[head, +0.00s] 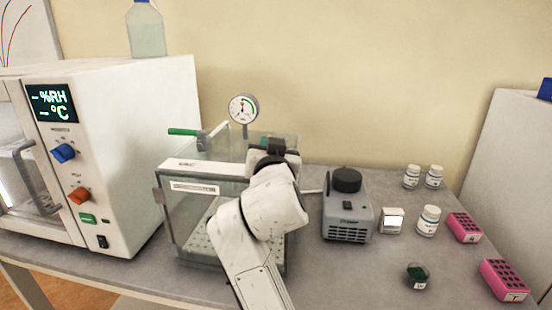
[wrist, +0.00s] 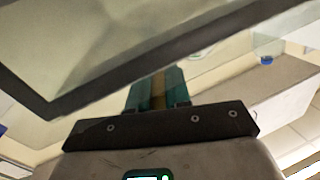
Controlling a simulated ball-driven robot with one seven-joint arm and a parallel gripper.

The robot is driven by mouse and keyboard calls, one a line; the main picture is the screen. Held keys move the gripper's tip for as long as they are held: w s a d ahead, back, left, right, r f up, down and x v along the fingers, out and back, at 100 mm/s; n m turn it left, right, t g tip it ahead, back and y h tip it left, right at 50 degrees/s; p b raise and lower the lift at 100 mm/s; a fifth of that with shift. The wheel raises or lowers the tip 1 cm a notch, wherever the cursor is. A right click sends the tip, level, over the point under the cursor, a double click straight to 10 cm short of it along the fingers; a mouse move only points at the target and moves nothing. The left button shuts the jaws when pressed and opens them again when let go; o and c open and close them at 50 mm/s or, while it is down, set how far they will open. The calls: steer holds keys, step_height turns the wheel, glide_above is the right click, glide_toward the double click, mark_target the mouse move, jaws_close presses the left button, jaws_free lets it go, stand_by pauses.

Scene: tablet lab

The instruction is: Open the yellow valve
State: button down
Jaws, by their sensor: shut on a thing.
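My gripper (head: 272,146) is over the back right of the clear chamber's top in the head view, largely hidden by my own wrist and arm. In the wrist view the two teal fingers of my gripper (wrist: 158,90) are close together, with a narrow yellow-brown strip, the yellow valve (wrist: 158,88), between them. The rest of the valve is hidden. The clear chamber (head: 190,225) stands on the bench with a green-handled valve (head: 184,131) at its back left and a round gauge (head: 243,108) upright behind.
A white oven (head: 150,150) with blue and orange knobs stands close on the left. A grey pump (head: 348,215) is right of the chamber. Bare bench lies in front of the pump.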

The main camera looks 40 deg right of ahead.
steer(key=shift+w+a+f+m+g+h+b, duration=0.1)
steer(key=shift+w+a+m+g+h+b, duration=0.15)
steer(key=shift+m+g+h+b, duration=0.35)
steer(key=shift+w+a+f+m+g+h+b, duration=0.1)
steer(key=shift+w+a+m+g+h+b, duration=0.2)
steer(key=shift+b, duration=0.35)
steer(key=shift+r+m+g+h+b, duration=0.1)
steer(key=shift+m+g+h+b, duration=0.3)
steer(key=shift+g+h+b, duration=0.15)
steer(key=shift+r, duration=0.1)
steer(key=c, duration=1.1)
jaws_free()
steer(key=b+v, duration=0.2)
steer(key=v, duration=0.8)
steer(key=shift+s+a, duration=0.2)
steer(key=shift+a, duration=0.15)
